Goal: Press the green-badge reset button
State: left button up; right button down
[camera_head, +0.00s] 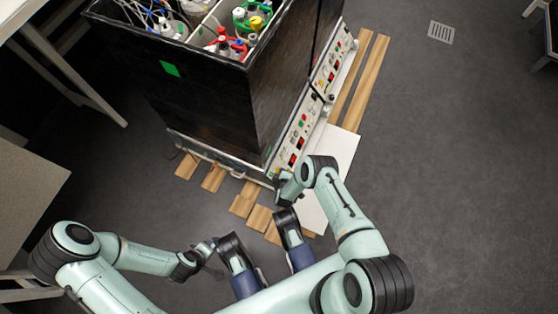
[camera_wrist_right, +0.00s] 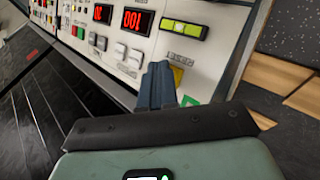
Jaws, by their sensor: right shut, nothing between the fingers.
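The shaker's white control panel (camera_wrist_right: 185,50) fills the upper part of the right wrist view. It carries red displays (camera_wrist_right: 137,20) and pale push buttons (camera_wrist_right: 134,58). A green square (camera_wrist_right: 190,101) shows low on the panel, beside my right fingers and partly hidden by them. I cannot tell which button is the reset button. My right gripper (camera_wrist_right: 158,72) is shut and empty, its tips close to the panel; contact cannot be told. In the head view my right gripper (camera_head: 281,185) is at the panel's near end. My left gripper (camera_head: 212,243) is low, away from the panel; its jaws are unclear.
The black shaker housing (camera_head: 205,95) has a green badge (camera_head: 170,68) on its side and bottles with tubing on top. Wooden slats (camera_head: 243,199) and a white sheet (camera_head: 341,150) lie around its base.

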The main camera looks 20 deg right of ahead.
jog(key=shift+s+d+r+p, duration=0.3)
jog(key=shift+s+r+p, duration=0.05)
jog(key=shift+r+p, duration=0.1)
jog(key=shift+s+d+r+p, duration=0.6)
jog(key=shift+s+r+p, duration=0.1)
jog(key=shift+r+p, duration=0.2)
jog(key=shift+s+d+r+p, duration=0.6)
jog(key=shift+s+r+p, duration=0.1)
jog(key=shift+r+p, duration=0.15)
